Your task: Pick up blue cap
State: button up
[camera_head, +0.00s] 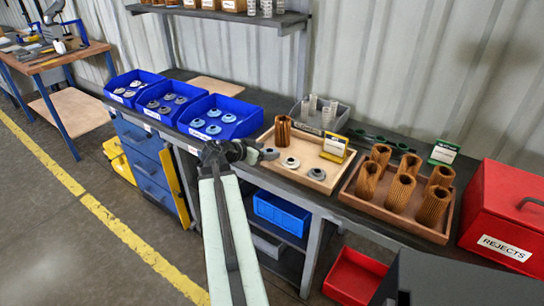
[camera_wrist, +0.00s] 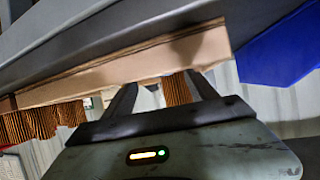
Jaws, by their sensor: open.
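Several light-blue caps (camera_head: 213,129) lie in the rightmost blue bin (camera_head: 250,127) on the bench in the head view. My gripper (camera_head: 268,154) is to the right of and nearer than that bin, by the left edge of the light wooden tray (camera_head: 310,185). In the wrist view my gripper (camera_wrist: 162,88) has its two dark fingers apart, with a brown pleated cartridge (camera_wrist: 177,90) showing in the gap behind them. No cap shows in the wrist view, where a blue bin (camera_wrist: 280,48) is at the right.
Two blue bins (camera_head: 168,98) (camera_head: 133,85) hold other caps. A brown tray (camera_head: 424,229) with several cartridges and a red REJECTS box (camera_head: 500,215) stand at right.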

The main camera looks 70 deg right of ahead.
aim_at(270, 150)
jog(key=x, duration=0.3)
jog(key=shift+w+f+b, duration=0.15)
jog(key=shift+f+b, duration=0.1)
jog(key=shift+b, duration=0.15)
jog(key=shift+w+r, duration=0.1)
jog(key=shift+r, duration=0.05)
jog(key=c, duration=1)
